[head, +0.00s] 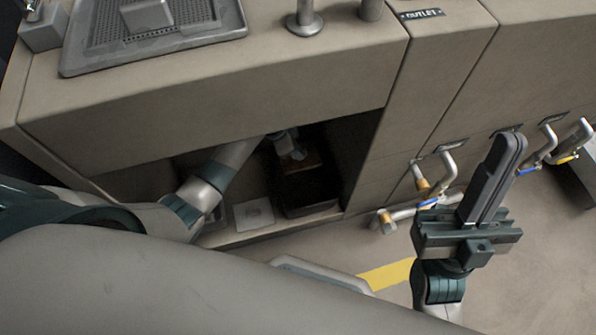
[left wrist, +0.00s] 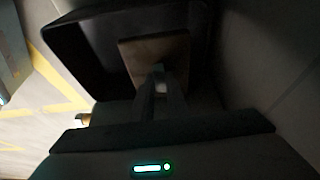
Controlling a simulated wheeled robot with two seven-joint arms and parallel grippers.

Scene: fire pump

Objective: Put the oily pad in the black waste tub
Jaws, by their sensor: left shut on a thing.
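The oily pad is a flat brown square (head: 303,160). My left gripper (head: 290,148) is shut on its edge, inside the dark opening under the counter. In the left wrist view the pad (left wrist: 152,50) extends from the fingertips (left wrist: 158,82) over the inside of the black waste tub (left wrist: 72,50). In the head view the tub (head: 310,197) stands on the floor of the opening, below the pad. Shadow hides whether the pad touches the tub. My right gripper (head: 493,178) is outside at the right, empty, its fingers together.
A pale square plate (head: 254,214) lies left of the tub. The counter edge (head: 210,105) overhangs my left arm. A perforated tray (head: 155,30) sits on top. Valve handles and pipes (head: 440,170) stick out at the right, near my right gripper.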

